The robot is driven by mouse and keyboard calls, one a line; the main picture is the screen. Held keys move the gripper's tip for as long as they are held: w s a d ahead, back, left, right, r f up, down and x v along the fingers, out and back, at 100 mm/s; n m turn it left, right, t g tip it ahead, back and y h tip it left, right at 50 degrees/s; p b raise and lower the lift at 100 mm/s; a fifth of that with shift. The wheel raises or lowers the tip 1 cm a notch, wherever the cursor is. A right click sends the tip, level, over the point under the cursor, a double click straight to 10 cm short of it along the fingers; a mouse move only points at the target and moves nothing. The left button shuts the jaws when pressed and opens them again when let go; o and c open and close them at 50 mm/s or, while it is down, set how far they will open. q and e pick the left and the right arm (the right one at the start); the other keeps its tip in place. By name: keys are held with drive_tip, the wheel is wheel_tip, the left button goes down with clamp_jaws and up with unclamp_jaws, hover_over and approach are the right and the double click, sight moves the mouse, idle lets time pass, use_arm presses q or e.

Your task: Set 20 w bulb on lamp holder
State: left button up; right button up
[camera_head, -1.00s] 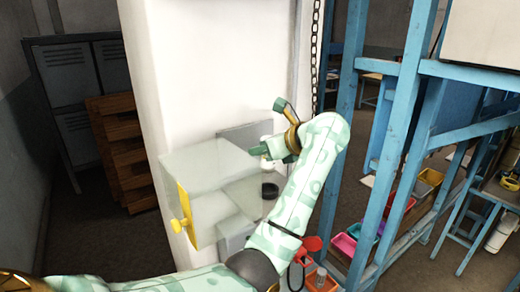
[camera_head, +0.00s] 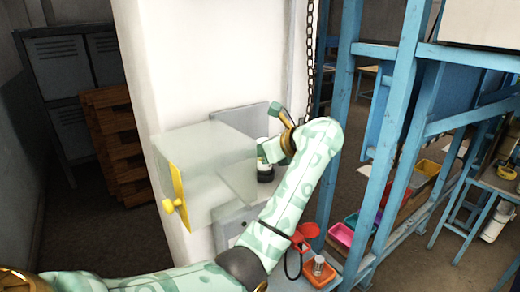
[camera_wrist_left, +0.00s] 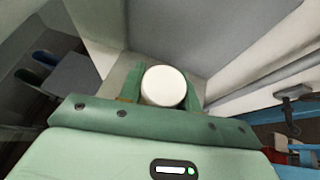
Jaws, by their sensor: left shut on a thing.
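The bulb (camera_wrist_left: 163,86) shows as a white round top between the green fingers of my left gripper (camera_wrist_left: 163,92) in the wrist view. In the head view, my left gripper (camera_head: 268,151) is shut on it, with a bit of white bulb (camera_head: 262,141) showing. The lamp holder (camera_head: 265,175), a short black round piece, stands on a grey surface directly under the gripper. Bulb and holder look lined up and very close; I cannot tell whether they touch. The fingers hide part of the bulb. My right gripper is not in view.
A white column (camera_head: 200,60) rises behind. A blue frame (camera_head: 345,130) stands close on the right, with coloured bins (camera_head: 342,234) below.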

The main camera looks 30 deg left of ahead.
use_arm(q)
drive_tip(key=shift+d, duration=0.1)
idle(0.5)
drive_tip(key=shift+b, duration=0.4)
idle(0.3)
drive_tip(key=shift+f+b, duration=0.55)
drive_tip(key=shift+f, duration=0.1)
drive_tip(key=o, duration=0.7)
drive_tip(key=shift+r, duration=0.1)
drive_tip(key=shift+p+v, duration=1)
drive_tip(key=shift+v, duration=0.55)
drive_tip(key=p+v, duration=0.3)
drive_tip(key=v, duration=0.5)
drive_tip(key=shift+p, duration=0.3)
